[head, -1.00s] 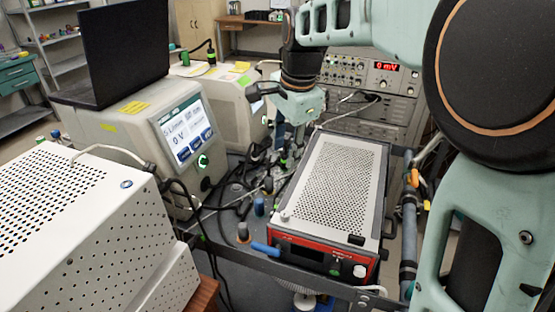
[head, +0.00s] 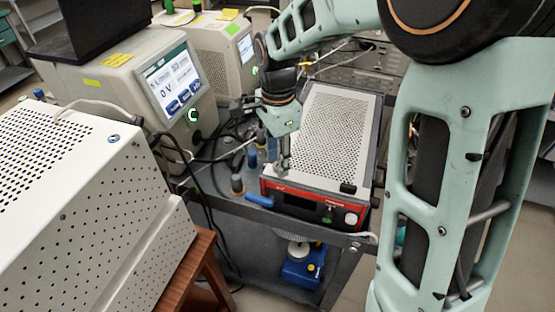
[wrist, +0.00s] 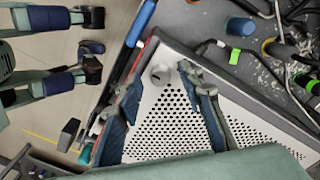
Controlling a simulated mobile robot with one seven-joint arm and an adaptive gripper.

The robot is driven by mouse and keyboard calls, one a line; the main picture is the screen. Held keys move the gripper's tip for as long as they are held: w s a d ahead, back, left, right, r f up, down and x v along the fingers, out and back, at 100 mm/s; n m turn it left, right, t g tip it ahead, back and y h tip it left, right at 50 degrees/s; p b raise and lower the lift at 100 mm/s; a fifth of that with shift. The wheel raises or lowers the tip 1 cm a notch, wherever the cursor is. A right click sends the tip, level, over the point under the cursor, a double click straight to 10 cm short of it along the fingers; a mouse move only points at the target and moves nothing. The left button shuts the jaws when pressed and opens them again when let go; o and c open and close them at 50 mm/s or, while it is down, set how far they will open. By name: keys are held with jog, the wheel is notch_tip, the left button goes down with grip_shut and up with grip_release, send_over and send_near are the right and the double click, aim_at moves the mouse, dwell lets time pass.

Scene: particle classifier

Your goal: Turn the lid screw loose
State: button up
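The lid screw (wrist: 160,75) is a small pale round knob with a dark slot, at one corner of the white perforated lid (wrist: 165,120). In the wrist view it sits between the tips of my gripper (wrist: 162,77), with visible gaps to both fingers. My gripper is open, its blue pads on either side. In the head view my gripper (head: 283,165) points down over the front left corner of the lid (head: 330,120) and hides the screw. How high the tips are above the lid is hard to tell.
The lid tops a red-fronted box (head: 310,206) on a grey cart (head: 260,212). A blue-handled tool (head: 259,200) lies beside its front left corner. Cables and fittings crowd the left. A dark block (head: 348,188) sits at the lid's front right.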

jog(key=shift+f, duration=0.25)
grip_shut()
